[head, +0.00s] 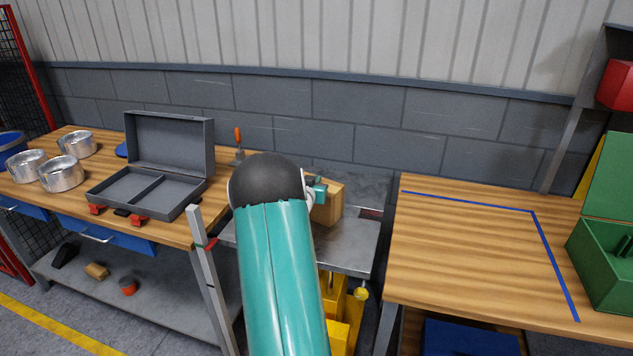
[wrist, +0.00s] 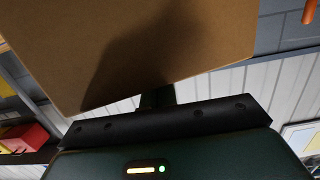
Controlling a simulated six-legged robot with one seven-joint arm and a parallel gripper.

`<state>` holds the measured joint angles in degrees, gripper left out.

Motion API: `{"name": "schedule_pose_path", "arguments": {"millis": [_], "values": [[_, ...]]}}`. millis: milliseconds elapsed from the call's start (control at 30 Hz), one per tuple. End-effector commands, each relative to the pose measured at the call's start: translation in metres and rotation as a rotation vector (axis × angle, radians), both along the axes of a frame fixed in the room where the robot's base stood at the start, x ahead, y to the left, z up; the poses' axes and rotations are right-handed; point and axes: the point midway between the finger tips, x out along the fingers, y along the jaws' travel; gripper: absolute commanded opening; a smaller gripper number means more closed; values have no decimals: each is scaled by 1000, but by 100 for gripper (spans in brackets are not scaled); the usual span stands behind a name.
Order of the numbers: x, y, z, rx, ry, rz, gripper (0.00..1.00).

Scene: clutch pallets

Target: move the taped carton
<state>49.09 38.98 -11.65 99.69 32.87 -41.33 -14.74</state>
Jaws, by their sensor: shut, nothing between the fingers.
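A brown carton (head: 331,207) stands on a grey metal-topped stand between two wooden benches, partly hidden behind my teal arm. No tape can be made out on it. In the wrist view a plain face of the carton (wrist: 150,45) fills the upper part of the picture, with a dark shadow across it. My gripper (wrist: 157,97) is shut and empty, its dark fingers pointing at the lower edge of that face. Whether the fingertips touch the carton cannot be told. In the head view the gripper is mostly hidden by the arm and carton.
The left bench holds an open grey case (head: 160,185) and several metal pots (head: 62,174). An orange-handled tool (head: 238,144) stands behind. The right bench (head: 460,240) is largely bare inside a blue tape line (head: 468,199), with a green box (head: 604,262) at its right.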

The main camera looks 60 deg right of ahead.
Motion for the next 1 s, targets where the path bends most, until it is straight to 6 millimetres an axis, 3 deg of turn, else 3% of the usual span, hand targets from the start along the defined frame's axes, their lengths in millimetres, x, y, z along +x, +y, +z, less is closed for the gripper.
{"name": "schedule_pose_path", "arguments": {"millis": [33, 433, 867, 1000], "values": [[0, 6, -11, 22, 8, 4, 0], [0, 7, -12, 24, 8, 4, 0], [-1, 3, 5, 23, 8, 4, 0], [-4, 26, 8, 22, 8, 7, 0]]}}
